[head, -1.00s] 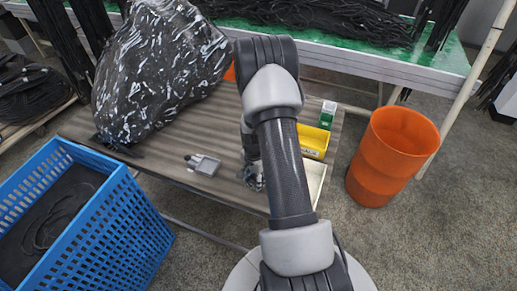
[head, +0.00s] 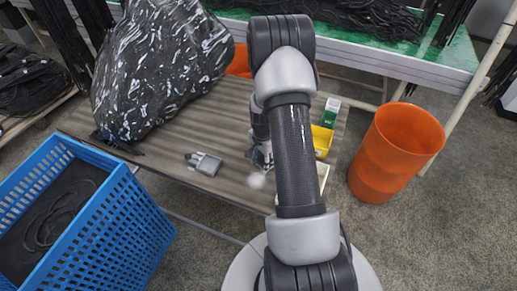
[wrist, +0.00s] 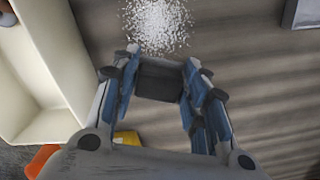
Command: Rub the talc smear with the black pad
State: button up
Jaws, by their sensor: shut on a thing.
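The talc smear (head: 257,180) is a white speckled patch on the grey-brown bench (head: 165,160). In the wrist view the smear (wrist: 157,25) lies at the top, just beyond my fingertips. My gripper (head: 260,158) is shut on the black pad (wrist: 160,80), a dark block held between its blue-lined fingers in the wrist view. The pad appears apart from the smear in the picture. I cannot tell whether the pad touches the bench. In the head view my arm hides part of the gripper and the pad does not show clearly.
A white tray (wrist: 40,75) lies close at the left in the wrist view. A grey metal part (head: 206,164) and a shiny black bag (head: 160,70) are on the bench. A yellow bin (head: 322,140) and green box (head: 330,112) stand behind my arm. An orange bucket (head: 395,150) stands right.

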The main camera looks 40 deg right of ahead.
jog(key=shift+r+p, duration=1.2)
jog(key=shift+r, duration=0.95)
